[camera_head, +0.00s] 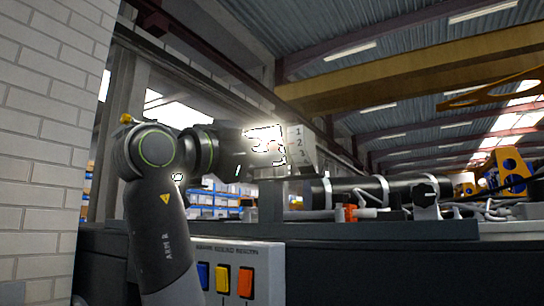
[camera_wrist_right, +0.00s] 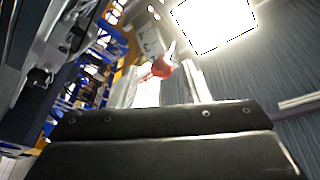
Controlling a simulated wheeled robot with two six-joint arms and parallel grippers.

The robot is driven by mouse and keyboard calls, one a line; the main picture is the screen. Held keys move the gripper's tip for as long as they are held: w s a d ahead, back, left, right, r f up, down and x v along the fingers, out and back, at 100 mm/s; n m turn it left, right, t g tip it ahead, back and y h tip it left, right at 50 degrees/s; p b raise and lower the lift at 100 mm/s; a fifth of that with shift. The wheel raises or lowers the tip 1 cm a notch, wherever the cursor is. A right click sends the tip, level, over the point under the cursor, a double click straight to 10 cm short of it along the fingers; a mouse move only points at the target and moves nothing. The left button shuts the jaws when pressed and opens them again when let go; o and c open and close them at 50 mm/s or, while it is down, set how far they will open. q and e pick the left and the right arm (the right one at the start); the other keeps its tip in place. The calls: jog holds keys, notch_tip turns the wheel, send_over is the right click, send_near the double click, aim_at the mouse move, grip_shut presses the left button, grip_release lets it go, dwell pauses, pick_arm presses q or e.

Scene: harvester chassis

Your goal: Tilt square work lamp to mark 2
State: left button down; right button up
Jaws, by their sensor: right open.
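The square work lamp (camera_head: 264,133) glows brightly in the head view, and its outline is partly lost in glare and behind my right gripper. A pale plate with marks 1, 2 and 3 (camera_head: 299,140) stands just right of it. In the wrist view a bright square face (camera_wrist_right: 213,22), apparently the lamp, is at the top, with the marked plate (camera_wrist_right: 150,42) and a red tip (camera_wrist_right: 161,68) to its left. My right gripper (camera_head: 256,154) is open at the lamp; contact cannot be told. The lamp's exact angle is unclear. My left gripper is not in view.
A panel with blue, yellow and red switches (camera_head: 223,279) is below on the dark chassis. A black cylinder (camera_head: 365,190) and an orange fitting (camera_head: 350,213) lie to the right. A white brick wall (camera_head: 45,130) closes off the left side.

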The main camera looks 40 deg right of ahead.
jog(key=b+v, duration=0.3)
jog(key=v, duration=1)
jog(key=shift+a, duration=0.4)
